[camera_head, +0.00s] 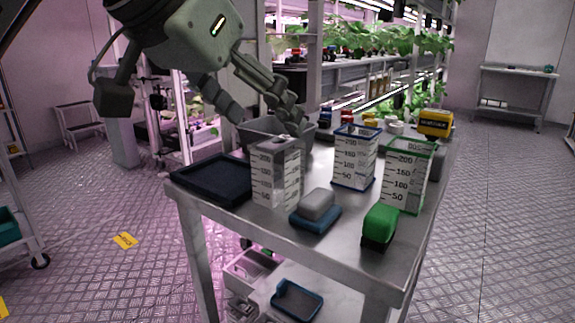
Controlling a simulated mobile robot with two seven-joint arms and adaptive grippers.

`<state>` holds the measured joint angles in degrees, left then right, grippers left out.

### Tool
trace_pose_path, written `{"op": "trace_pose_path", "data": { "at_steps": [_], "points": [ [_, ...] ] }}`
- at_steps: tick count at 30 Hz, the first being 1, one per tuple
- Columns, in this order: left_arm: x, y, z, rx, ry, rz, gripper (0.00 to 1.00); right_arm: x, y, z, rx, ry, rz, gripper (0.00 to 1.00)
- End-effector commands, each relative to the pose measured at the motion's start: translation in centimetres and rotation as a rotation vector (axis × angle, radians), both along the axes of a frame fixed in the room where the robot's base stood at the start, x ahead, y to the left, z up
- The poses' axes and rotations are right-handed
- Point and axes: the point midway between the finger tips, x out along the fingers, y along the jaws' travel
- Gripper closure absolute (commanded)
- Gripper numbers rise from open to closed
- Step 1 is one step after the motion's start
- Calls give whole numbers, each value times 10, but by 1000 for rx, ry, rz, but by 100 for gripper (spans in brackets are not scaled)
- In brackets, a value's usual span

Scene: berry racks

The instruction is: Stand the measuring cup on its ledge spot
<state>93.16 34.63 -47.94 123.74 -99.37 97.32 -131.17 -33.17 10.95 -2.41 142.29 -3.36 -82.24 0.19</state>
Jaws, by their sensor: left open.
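Three clear measuring cups with printed scales stand upright on the metal table (340,225). One is plain-rimmed (277,180), one has blue edges (354,160) in the middle, and one has green edges (407,180) at the right. My left gripper (293,124) reaches down from the upper left. Its fingers are just above and behind the plain-rimmed cup, near the grey bin. It is open with nothing seen in it, and I cannot tell if it touches the cup. I cannot make out a marked ledge spot. My right gripper is out of view.
A dark tray (213,184) lies left of the cups and a grey bin (318,142) stands behind. A grey-and-blue block (315,211) and a green block (380,222) are near the front. A yellow device (434,123) stands at the back right. Plant racks rise behind.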

Motion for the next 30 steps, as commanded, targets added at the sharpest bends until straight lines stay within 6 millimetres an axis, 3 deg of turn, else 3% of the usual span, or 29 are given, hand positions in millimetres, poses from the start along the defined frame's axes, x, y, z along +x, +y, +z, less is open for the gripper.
{"op": "trace_pose_path", "data": {
  "at_steps": [12,23,30],
  "points": [
    [30,-20,-43,-2,5,-1,30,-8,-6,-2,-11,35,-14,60],
    [37,-25,-50,-1,1,-1,30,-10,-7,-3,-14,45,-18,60],
    [36,-25,-50,-1,1,-1,60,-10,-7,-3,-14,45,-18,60]
  ]
}}
